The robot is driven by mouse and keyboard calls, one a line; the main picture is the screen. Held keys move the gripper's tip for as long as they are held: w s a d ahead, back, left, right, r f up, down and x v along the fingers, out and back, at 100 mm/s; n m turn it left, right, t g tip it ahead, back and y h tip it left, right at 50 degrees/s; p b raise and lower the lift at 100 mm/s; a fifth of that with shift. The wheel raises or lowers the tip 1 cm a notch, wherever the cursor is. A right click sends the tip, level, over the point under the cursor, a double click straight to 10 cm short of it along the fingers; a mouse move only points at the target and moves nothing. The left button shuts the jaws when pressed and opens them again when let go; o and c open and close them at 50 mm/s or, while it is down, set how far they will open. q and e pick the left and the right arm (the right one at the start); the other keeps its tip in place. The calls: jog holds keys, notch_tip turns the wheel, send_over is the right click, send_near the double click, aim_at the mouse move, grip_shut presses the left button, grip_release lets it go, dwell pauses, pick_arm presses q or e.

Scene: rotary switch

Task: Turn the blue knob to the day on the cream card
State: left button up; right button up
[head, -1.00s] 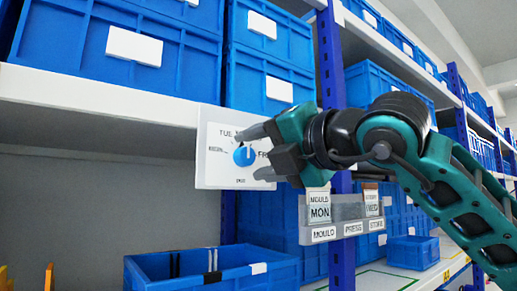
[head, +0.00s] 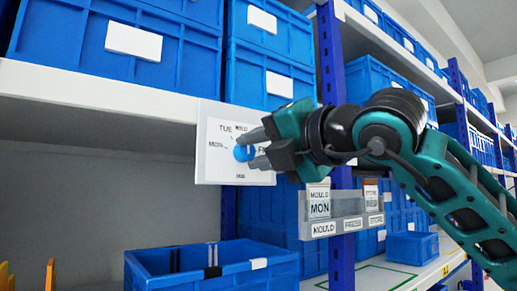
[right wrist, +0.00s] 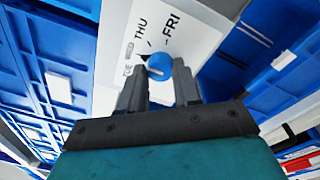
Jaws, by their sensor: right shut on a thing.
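The blue knob (head: 241,153) sits on a white dial plate (head: 208,165) fixed at the shelf edge. My right gripper (head: 255,148) is shut on the knob, one finger on each side; the knob also shows in the right wrist view (right wrist: 159,67). The fingers partly hide the knob and its pale mark. My left gripper is out of view.
Another card (head: 371,195) with a brown top stands in the holder, its text too small to read surely. An open blue crate (head: 215,272) is below the plate. A blue shelf post (head: 341,262) stands behind the holder.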

jog(key=shift+n, duration=0.3)
jog(key=shift+b, duration=0.35)
jog(key=shift+n+b, duration=0.55)
jog(key=shift+n, duration=0.65)
jog(key=n+b, duration=0.1)
jog(key=n, duration=0.3)
jog(key=shift+r+h, duration=0.1)
jog(key=shift+h, duration=0.2)
jog(key=n, duration=0.4)
jog(key=shift+r+n+h+b, duration=0.1)
jog(key=shift+n+h+b, duration=0.2)
jog(key=n, duration=0.3)
jog(key=shift+s+a, duration=0.1)
jog(key=shift+n, duration=0.4)
